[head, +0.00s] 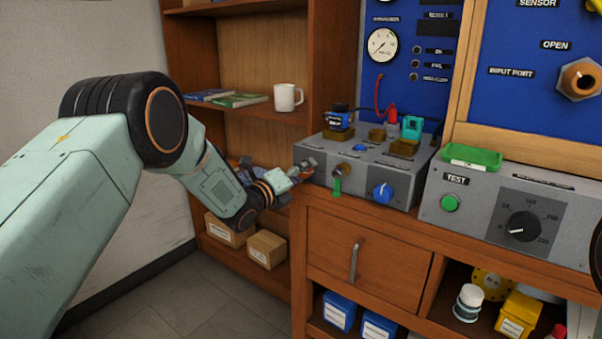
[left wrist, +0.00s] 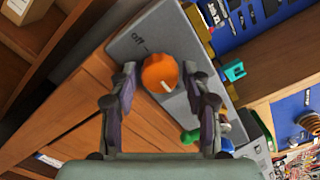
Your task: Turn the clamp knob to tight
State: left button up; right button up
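My left gripper (head: 303,168) is at the left end of a grey control box (head: 362,171). In the left wrist view its fingers (left wrist: 166,88) are open and apart. An orange knob (left wrist: 160,73) with a pale pointer mark shows between the fingertips, with gaps at both sides. A label by it seems to read "Off". In the head view the gripper mostly hides this knob. The box front also has a green lever (head: 337,186) and a blue knob (head: 383,191). I cannot read which control is labelled clamp. My right gripper is not in view.
A grey test box (head: 476,206) with a green button and a black dial stands to the right on the wooden bench. A drawer (head: 368,259) lies below the control box. A shelf behind holds a white mug (head: 288,97) and books (head: 239,100).

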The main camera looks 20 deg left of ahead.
pick_arm(q)
jog(key=shift+s, duration=0.1)
jog(key=v, duration=1.2)
jog(key=shift+r, duration=0.1)
dwell(0.3)
